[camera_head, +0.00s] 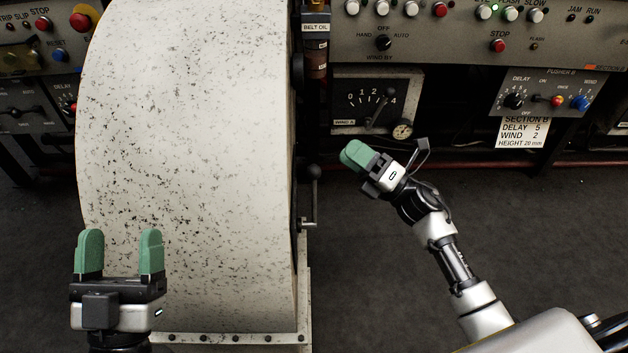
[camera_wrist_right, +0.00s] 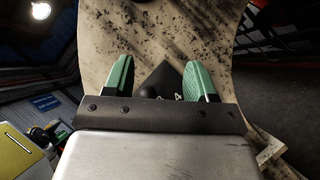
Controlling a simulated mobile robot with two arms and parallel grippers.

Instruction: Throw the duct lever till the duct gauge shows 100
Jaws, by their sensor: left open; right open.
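A black lever with a ball knob (camera_head: 314,172) stands at the right side of the large speckled white drum (camera_head: 190,160); I take it for the duct lever. My right gripper (camera_head: 354,155) is open, to the right of the knob and apart from it. In the right wrist view, a dark plate (camera_wrist_right: 166,80) with small white marks and a rounded black knob (camera_wrist_right: 148,92) show between the open fingers. Whether that plate is the duct gauge cannot be told, and no reading is legible. My left gripper (camera_head: 118,254) is open and empty in front of the drum's lower left.
A dial gauge labelled WIND (camera_head: 376,101) sits behind my right gripper. A control panel (camera_head: 470,35) with buttons runs along the back. A SECTION B card (camera_head: 525,132) hangs at right. A metal rail (camera_head: 230,338) lies below the drum. Dark floor (camera_head: 560,220) is open at right.

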